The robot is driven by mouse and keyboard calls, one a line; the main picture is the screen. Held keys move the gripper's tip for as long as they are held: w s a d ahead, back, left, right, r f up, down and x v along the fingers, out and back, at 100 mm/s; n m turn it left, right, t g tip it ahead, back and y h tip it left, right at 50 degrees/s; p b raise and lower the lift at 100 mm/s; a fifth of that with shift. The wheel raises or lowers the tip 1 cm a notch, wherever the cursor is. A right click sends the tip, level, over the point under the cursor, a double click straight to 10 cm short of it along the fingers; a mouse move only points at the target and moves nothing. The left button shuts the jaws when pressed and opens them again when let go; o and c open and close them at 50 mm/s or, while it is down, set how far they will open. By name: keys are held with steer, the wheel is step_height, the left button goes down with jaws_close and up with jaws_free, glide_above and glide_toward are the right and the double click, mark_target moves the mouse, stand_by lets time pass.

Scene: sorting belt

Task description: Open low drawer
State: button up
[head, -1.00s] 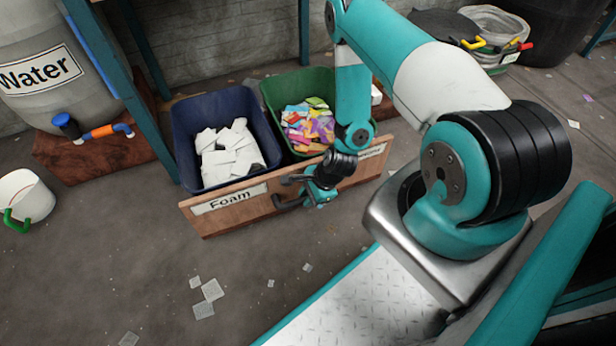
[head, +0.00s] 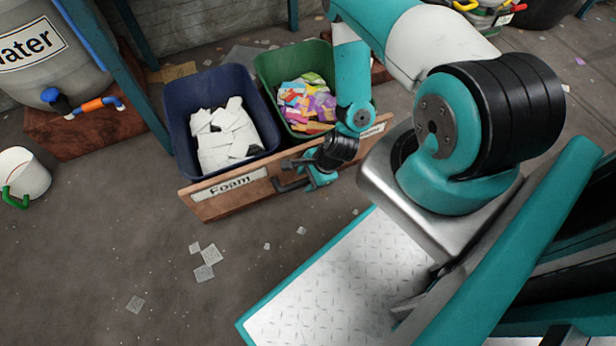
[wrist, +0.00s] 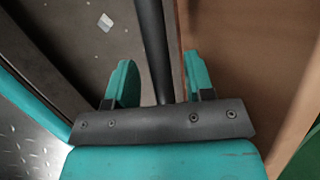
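The low drawer has a wooden front board (head: 222,206) with a "Foam" label (head: 238,184). It is pulled out onto the open floor and carries a blue bin (head: 180,150) of white foam pieces and a green bin (head: 266,72) of coloured pieces. My gripper (head: 303,184) is at the dark handle (head: 290,186) on the board's face. In the wrist view the handle bar (wrist: 153,45) runs between the two teal fingers (wrist: 160,82). The fingers stand apart, with visible gaps on both sides of the bar. The board's wood fills the right of that view.
A grey "Water" barrel (head: 45,75) on a wooden base (head: 95,135) stands at the left, beside a teal post (head: 130,70). A white bucket (head: 28,172) is at far left. Flat scraps (head: 210,254) lie on otherwise clear floor before the drawer.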

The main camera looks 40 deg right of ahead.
steer(key=p+v, duration=0.7)
steer(key=v, duration=1)
steer(key=shift+s+r+p, duration=0.15)
steer(key=shift+r+p, duration=0.05)
steer(key=shift+p, duration=0.1)
